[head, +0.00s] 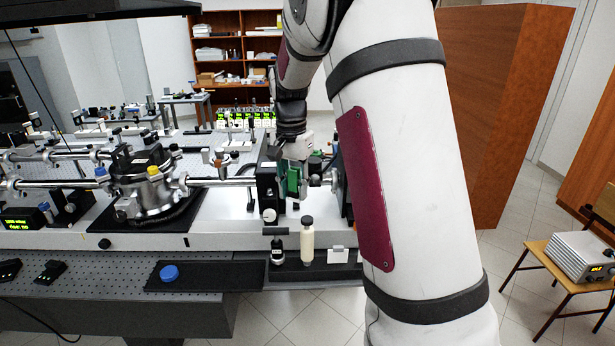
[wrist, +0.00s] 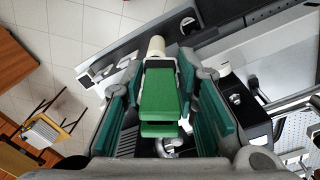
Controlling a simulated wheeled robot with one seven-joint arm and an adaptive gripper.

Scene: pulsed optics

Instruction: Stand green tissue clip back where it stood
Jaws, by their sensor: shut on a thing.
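The green tissue clip (wrist: 160,92) lies between the teal-padded fingers of my gripper (wrist: 158,100) in the wrist view. My gripper is shut on it, and the clip points away from the wrist. In the head view my gripper (head: 296,170) is beside the black optics mounts at the front of the bench. A patch of green shows there, but I cannot tell how much is clip and how much is finger pad. The clip's lower part is hidden.
A round metal chamber (head: 145,190) is farther left.

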